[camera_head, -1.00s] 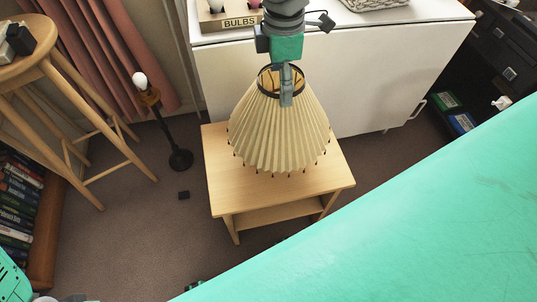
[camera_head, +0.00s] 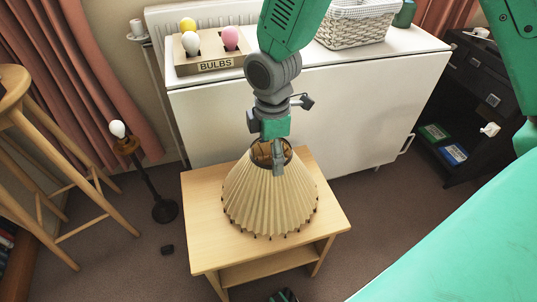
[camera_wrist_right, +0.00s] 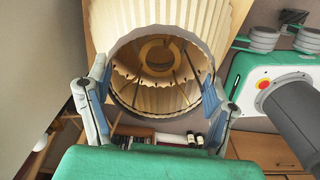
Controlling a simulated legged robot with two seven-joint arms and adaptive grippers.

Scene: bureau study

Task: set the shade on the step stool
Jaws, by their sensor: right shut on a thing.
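The pleated cream shade (camera_head: 268,200) is upright over the step stool (camera_head: 210,245), a pale wooden stool with a lower shelf. The shade's lower rim lies within the outline of the stool's top; I cannot tell whether it touches. My right gripper (camera_head: 279,165) is above the stool, shut on the shade at its narrow dark top ring. In the right wrist view the gripper's fingers (camera_wrist_right: 156,90) lie on both sides of the shade's top opening (camera_wrist_right: 158,62). I do not see my left gripper.
A white cabinet (camera_head: 300,115) stands just behind the stool, with a bulbs box (camera_head: 215,65) and a wicker basket (camera_head: 355,22) on top. A dark lamp base with a bare bulb (camera_head: 117,129) stands left of the stool. A tall wooden stool (camera_head: 75,180) is at far left.

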